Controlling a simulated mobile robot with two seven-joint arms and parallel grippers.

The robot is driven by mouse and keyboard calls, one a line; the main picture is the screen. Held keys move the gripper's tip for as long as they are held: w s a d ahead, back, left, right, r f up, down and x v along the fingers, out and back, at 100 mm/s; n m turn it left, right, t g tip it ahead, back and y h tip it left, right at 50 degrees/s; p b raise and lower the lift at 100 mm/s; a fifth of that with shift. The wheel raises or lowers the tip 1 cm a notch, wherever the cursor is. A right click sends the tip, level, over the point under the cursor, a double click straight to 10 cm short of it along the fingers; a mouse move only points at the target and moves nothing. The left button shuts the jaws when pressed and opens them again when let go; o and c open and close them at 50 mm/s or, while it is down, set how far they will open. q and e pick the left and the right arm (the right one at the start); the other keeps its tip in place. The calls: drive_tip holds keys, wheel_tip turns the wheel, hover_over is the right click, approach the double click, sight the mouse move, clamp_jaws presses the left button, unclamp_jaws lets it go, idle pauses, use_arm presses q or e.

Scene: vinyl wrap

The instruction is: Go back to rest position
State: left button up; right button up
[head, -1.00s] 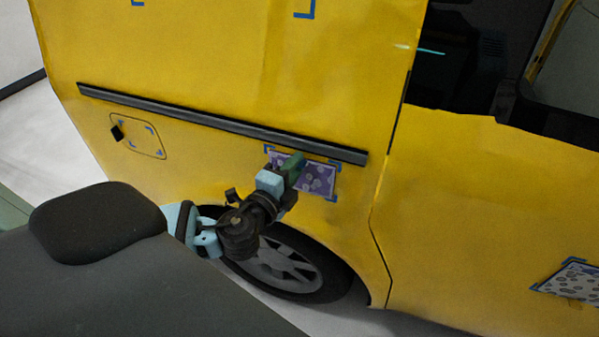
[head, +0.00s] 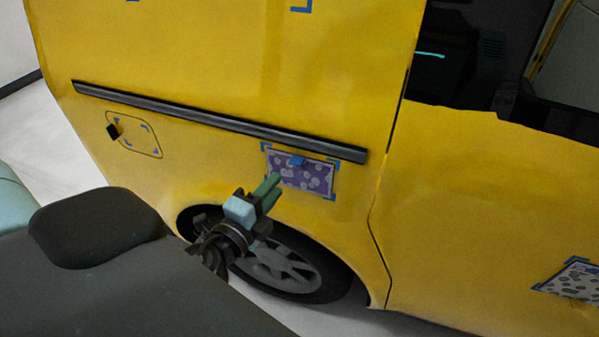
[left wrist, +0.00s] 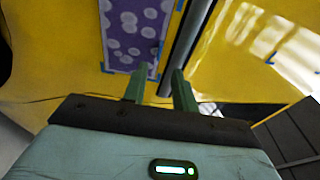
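A purple vinyl sheet with pale spots (head: 315,180) lies on the yellow van side (head: 330,70), inside blue corner marks, just below a dark trim strip (head: 220,122). A small blue piece (head: 297,161) sits at its upper edge. My left gripper (head: 273,187) is just left of and below the sheet, in front of the wheel arch. In the left wrist view its two green fingers (left wrist: 159,82) stand apart with nothing between them, and the purple sheet (left wrist: 132,35) shows beyond them. My right gripper is not in view.
The van's rear wheel (head: 290,268) is below and behind my left gripper. A second patterned sheet (head: 570,279) is at the lower right. A fuel flap (head: 138,135) with a black piece is at the left. Floor shows at the far left.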

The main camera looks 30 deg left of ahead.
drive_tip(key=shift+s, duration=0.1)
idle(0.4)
